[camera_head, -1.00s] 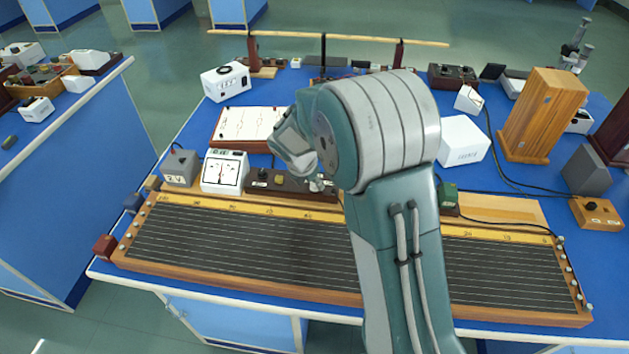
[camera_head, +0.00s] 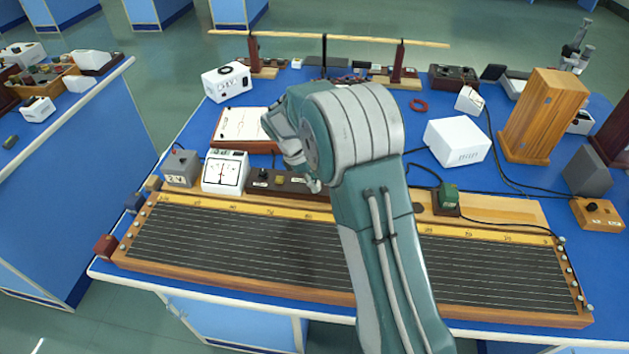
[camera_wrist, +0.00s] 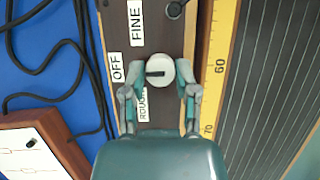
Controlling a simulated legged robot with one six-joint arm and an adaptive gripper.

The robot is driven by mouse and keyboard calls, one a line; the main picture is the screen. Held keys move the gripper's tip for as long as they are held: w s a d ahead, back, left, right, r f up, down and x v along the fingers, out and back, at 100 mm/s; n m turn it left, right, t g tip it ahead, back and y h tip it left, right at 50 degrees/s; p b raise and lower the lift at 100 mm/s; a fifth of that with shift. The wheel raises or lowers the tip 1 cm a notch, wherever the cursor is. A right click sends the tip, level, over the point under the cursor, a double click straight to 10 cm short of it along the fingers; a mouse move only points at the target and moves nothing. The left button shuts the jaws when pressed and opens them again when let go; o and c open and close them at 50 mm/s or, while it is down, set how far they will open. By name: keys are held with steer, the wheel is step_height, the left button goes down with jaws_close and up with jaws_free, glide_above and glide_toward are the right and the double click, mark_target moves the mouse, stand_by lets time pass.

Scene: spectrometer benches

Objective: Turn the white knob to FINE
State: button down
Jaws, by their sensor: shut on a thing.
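The white knob (camera_wrist: 160,72) sits on a dark brown panel (camera_wrist: 158,38) in the wrist view. A dark pointer mark on its top points left, toward the OFF label (camera_wrist: 117,68). The FINE label (camera_wrist: 135,22) is above and left of the knob, and the ROUGH label (camera_wrist: 142,104) is below and left, partly covered by a finger. My gripper (camera_wrist: 159,86) has one finger on each side of the knob and is shut on it. In the head view my gripper (camera_head: 314,184) is small at the right of the panel (camera_head: 290,183), and my arm hides the knob.
A long wire board (camera_head: 230,240) with a yellow scale lies in front of the panel. A white meter (camera_head: 224,172) and a grey box (camera_head: 180,168) stand to its left. A white-topped board (camera_head: 240,128) lies behind. Black cables (camera_wrist: 75,50) run beside the panel.

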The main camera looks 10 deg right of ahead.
steer(key=m+g, duration=0.1)
steer(key=m, duration=0.2)
steer(key=m+g+y, duration=0.1)
steer(key=m, duration=0.2)
steer(key=shift+w+y, duration=0.2)
steer(key=shift+y, duration=0.1)
steer(key=m+y, duration=0.1)
steer(key=m, duration=0.2)
steer(key=m+y, duration=0.1)
steer(key=m, duration=0.2)
steer(key=shift+w+d+g, duration=0.1)
steer(key=shift+g, duration=0.3)
steer(key=shift+c, duration=1.9)
jaws_free()
steer(key=shift+r, duration=0.1)
steer(key=v, duration=1.1)
steer(key=shift+w+r, duration=0.25)
steer(key=shift+r, duration=0.05)
